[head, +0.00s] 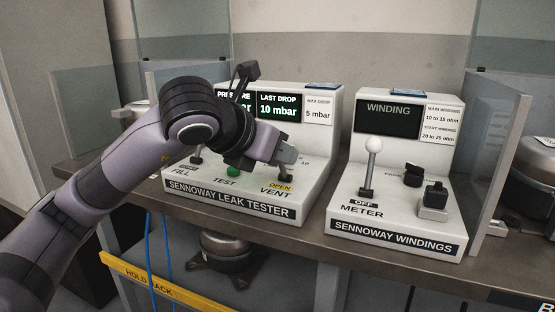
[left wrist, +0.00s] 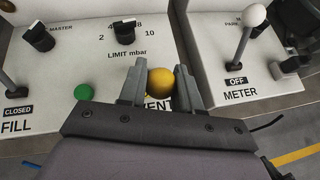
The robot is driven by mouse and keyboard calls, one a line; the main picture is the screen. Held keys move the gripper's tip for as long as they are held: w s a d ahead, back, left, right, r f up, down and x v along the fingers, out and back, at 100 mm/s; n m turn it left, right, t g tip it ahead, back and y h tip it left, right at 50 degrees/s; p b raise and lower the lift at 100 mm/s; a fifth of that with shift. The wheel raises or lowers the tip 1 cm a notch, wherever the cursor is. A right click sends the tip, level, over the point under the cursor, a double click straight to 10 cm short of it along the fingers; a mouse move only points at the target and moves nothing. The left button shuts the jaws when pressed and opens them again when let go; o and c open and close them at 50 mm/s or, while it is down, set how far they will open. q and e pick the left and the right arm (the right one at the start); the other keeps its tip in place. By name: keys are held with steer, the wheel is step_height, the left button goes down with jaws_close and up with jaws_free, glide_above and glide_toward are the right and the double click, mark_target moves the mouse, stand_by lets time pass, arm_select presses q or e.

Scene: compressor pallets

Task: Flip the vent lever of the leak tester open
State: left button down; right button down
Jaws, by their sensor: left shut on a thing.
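The leak tester (head: 320,172) is a white console on the bench, with a green TEST button and FILL and VENT markings. The vent lever's yellow ball knob (left wrist: 160,79) sits between the two fingers of my left gripper (head: 288,154) in the left wrist view. The gripper is shut on this lever. My gripper and wrist hide the knob in the head view. The small plate above VENT (head: 281,186) reads OPEN on yellow. The FILL lever (head: 197,158) stands to the left, and its plate reads CLOSED in the wrist view. My right gripper is not in view.
The windings tester (head: 398,226) stands close on the right, with a white-knobbed METER lever (head: 372,160) whose plate reads OFF. Clear panels (head: 499,165) flank the bench. A dark compressor (head: 226,247) sits below, beside a yellow HOLD RACK bar (head: 150,282).

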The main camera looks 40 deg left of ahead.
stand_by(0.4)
arm_select(q)
steer(key=c, duration=0.8)
jaws_free()
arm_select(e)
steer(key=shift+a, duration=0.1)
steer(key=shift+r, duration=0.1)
arm_select(q)
steer(key=v, duration=0.7)
steer(key=shift+s+p, duration=0.15)
steer(key=shift+p, duration=0.25)
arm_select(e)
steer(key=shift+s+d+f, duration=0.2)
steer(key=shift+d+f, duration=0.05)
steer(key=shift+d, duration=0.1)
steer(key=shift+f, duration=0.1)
